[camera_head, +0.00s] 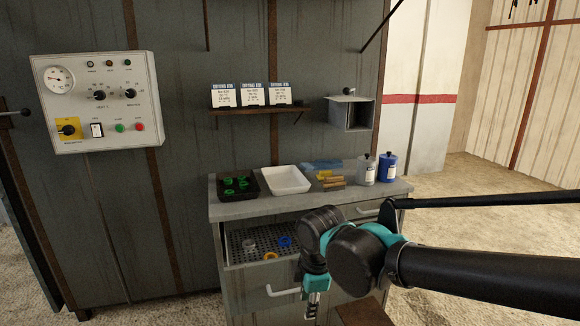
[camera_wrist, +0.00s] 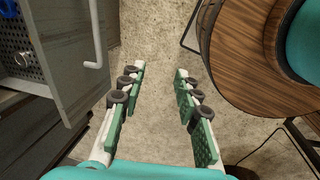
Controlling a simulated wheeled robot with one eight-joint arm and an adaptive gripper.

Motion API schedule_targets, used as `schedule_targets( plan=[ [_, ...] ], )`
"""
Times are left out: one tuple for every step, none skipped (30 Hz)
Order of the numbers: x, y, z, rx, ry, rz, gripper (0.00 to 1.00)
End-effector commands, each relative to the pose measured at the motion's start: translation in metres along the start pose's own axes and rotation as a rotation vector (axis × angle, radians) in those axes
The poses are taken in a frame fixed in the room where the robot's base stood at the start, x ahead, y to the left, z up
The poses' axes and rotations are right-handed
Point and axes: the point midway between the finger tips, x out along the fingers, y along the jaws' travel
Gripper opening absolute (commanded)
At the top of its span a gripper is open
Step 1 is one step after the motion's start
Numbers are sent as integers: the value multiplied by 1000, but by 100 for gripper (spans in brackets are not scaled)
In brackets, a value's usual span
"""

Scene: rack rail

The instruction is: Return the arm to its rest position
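My gripper (camera_wrist: 160,70) is open and empty in the wrist view, its green-padded fingers apart above bare concrete floor. In the head view my gripper (camera_head: 313,297) hangs pointing down in front of the cabinet, to the right of the open drawer (camera_head: 285,252). My arm reaches in from the right edge, bent at its teal and black joints, and hides part of the cabinet front. The drawer holds a yellow ring (camera_head: 270,256), a blue ring (camera_head: 285,241) and a grey ring (camera_head: 249,245).
The cabinet top (camera_head: 230,208) carries a black tray (camera_head: 239,196) with green rings, a white tray (camera_head: 286,190) and two bottles. In the wrist view, the drawer's handle (camera_wrist: 95,35) is close on the left and a round wooden thing (camera_wrist: 240,65) on the right.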

Motion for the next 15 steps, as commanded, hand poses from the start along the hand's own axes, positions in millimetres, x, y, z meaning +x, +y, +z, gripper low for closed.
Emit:
schedule_targets(
  plan=[
    [2,2,3,35,0,3,32],
    [4,3,5,55,0,5,32],
    [6,4,7,87,1,8,32],
    [7,5,9,112,1,10,32],
    [8,6,11,138,1,12,32],
    [11,8,14,179,2,15,32],
    [13,9,17,210,2,18,32],
    [15,10,20,246,3,21,32],
    [18,12,24,294,4,25,32],
    [20,13,27,332,5,29,32],
    [22,14,30,373,6,33,32],
    [26,16,36,432,8,38,32],
    [28,17,40,480,9,43,32],
    [31,18,45,532,10,48,32],
    [35,21,52,612,12,56,32]
  ],
)
